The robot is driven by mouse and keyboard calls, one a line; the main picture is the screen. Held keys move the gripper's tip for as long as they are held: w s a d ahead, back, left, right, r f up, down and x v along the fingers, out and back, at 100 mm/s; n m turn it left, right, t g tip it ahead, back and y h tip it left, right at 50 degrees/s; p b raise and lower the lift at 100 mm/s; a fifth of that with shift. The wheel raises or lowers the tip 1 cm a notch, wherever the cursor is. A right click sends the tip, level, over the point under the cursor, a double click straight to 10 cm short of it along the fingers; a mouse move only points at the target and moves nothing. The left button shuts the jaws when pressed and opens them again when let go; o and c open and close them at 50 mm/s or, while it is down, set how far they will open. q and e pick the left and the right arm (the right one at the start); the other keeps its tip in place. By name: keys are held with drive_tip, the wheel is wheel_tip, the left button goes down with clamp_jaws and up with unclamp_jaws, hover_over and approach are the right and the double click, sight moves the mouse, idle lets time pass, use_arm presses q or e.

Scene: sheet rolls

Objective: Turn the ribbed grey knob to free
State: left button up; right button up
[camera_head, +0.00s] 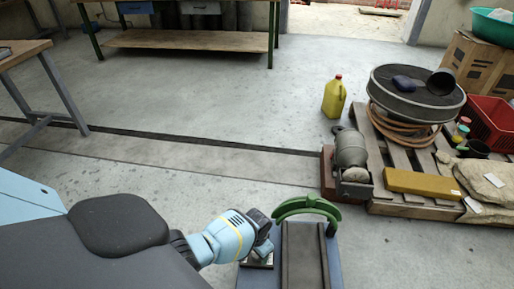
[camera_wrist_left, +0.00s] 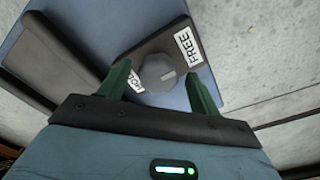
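The round grey knob (camera_wrist_left: 158,72) sits on a dark plate (camera_wrist_left: 185,25) on a blue surface in the left wrist view. A white FREE label (camera_wrist_left: 188,46) lies on the plate right of the knob. A second white label (camera_wrist_left: 134,80) is partly hidden behind the left finger. A pale mark on the knob is too small to read surely. My left gripper (camera_wrist_left: 157,73) is open, its green fingers either side of the knob with gaps showing. In the head view my left gripper (camera_head: 262,238) is at the blue machine (camera_head: 334,262) and hides the knob. My right gripper is not in view.
A green arched handle (camera_head: 307,205) stands just right of my left gripper, beside a dark panel (camera_head: 303,255). A pallet (camera_head: 395,205) with a motor, yellow bar and round drum stands to the right. A yellow jug (camera_head: 334,98) stands behind. The floor left of it is clear.

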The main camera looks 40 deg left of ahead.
use_arm(q)
drive_tip(key=shift+w+r+p, duration=0.1)
drive_tip(key=shift+r+p, duration=0.25)
drive_tip(key=shift+r, duration=0.2)
wheel_tip(320, 180, up, 6)
drive_tip(key=p, duration=0.3)
drive_tip(key=shift+r+p, duration=0.4)
drive_tip(key=shift+p, duration=0.05)
drive_tip(key=shift+f, duration=0.1)
